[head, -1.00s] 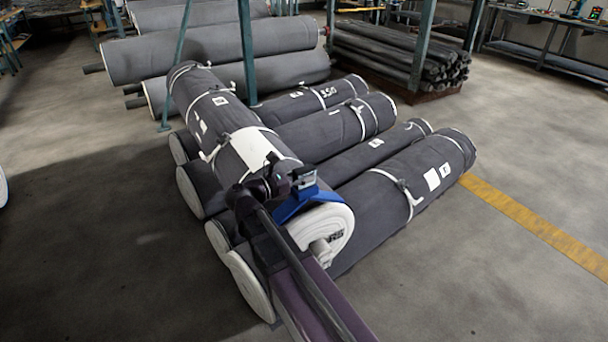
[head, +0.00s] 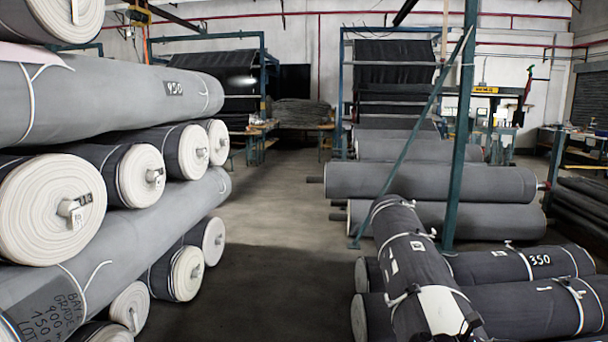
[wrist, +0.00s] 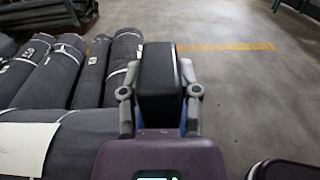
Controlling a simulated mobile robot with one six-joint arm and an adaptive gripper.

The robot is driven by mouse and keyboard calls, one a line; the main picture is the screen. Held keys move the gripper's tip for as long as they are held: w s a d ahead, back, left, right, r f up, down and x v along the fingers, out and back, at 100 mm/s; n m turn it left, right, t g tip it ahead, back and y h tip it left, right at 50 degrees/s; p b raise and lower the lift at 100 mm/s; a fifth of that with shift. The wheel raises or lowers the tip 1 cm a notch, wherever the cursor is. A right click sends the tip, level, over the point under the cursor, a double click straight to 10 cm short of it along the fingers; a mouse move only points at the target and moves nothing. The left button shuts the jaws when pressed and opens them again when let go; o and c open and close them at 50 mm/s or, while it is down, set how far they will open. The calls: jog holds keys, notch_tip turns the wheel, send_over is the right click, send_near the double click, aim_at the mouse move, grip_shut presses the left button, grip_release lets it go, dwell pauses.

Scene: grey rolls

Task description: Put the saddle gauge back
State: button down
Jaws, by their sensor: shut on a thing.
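In the wrist view the saddle gauge shows as a dark block (wrist: 158,62) with blue at its lower part, between the two grey fingers of my gripper (wrist: 160,92), which is shut on it. The big grey roll (wrist: 85,135) with a white label lies to its left and below. I cannot tell whether the gauge touches the roll. In the head view the same roll (head: 408,245) lies across other rolls at the lower right.
A tall stack of rolls (head: 100,190) stands at the left of the head view, with white round ends facing out. A clear floor aisle (head: 275,215) runs between it and the rolls at the right.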

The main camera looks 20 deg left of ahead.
notch_tip(320, 180, up, 21)
jog(key=p, duration=1.9)
jog(key=shift+p, duration=0.4)
